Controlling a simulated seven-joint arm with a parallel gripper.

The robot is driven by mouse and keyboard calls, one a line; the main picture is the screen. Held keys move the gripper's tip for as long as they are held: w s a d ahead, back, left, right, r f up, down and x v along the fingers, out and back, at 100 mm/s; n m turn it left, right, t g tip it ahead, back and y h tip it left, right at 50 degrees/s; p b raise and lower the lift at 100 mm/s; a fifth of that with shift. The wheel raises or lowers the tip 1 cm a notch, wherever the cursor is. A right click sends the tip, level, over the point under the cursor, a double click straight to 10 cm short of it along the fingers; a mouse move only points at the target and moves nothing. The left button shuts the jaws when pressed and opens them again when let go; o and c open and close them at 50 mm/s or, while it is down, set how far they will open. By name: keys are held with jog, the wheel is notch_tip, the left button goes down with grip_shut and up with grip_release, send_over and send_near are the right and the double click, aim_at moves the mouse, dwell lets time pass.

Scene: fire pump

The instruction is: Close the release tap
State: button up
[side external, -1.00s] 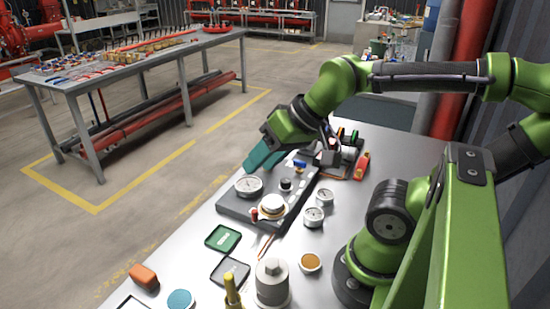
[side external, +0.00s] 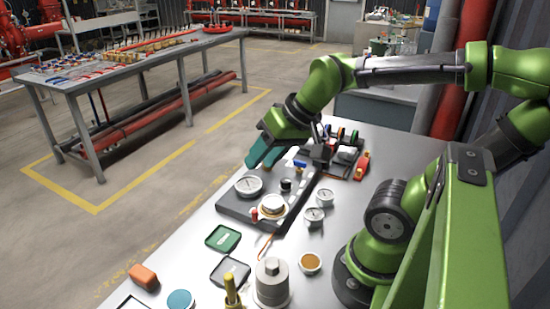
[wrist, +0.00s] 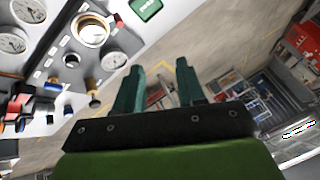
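The pump panel (side external: 237,207) is a dark grey block on the metal table. It carries a white gauge (side external: 249,185), a small red-topped part (side external: 254,214), a brass-ringed white dial (side external: 272,204) and a small blue part (side external: 300,164). The blue part (wrist: 53,87) and a brass knob (wrist: 93,94) beside it show in the wrist view. I cannot tell for sure which part is the release tap. My gripper (wrist: 160,76), with two teal fingers, is open and empty. It hangs above the panel's far left edge, apart from the parts; it also shows in the side view (side external: 262,157).
Several coloured parts stand at the table's far end, with a red-orange tool (side external: 361,164) at their right. Loose gauges (side external: 314,216), a green tray (side external: 223,237), a grey cylinder (side external: 271,283) and an orange block (side external: 144,276) lie nearer. Open floor is left of the table.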

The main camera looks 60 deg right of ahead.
jog(key=w+d+f+m+g+h, duration=0.1)
jog(key=w+d+g, duration=0.3)
jog(key=d, duration=0.9)
jog(key=n+g, duration=0.3)
jog(key=n, duration=0.3)
send_over(300, 161)
notch_tip(300, 161, down, 17)
jog(key=shift+f, duration=0.1)
grip_shut()
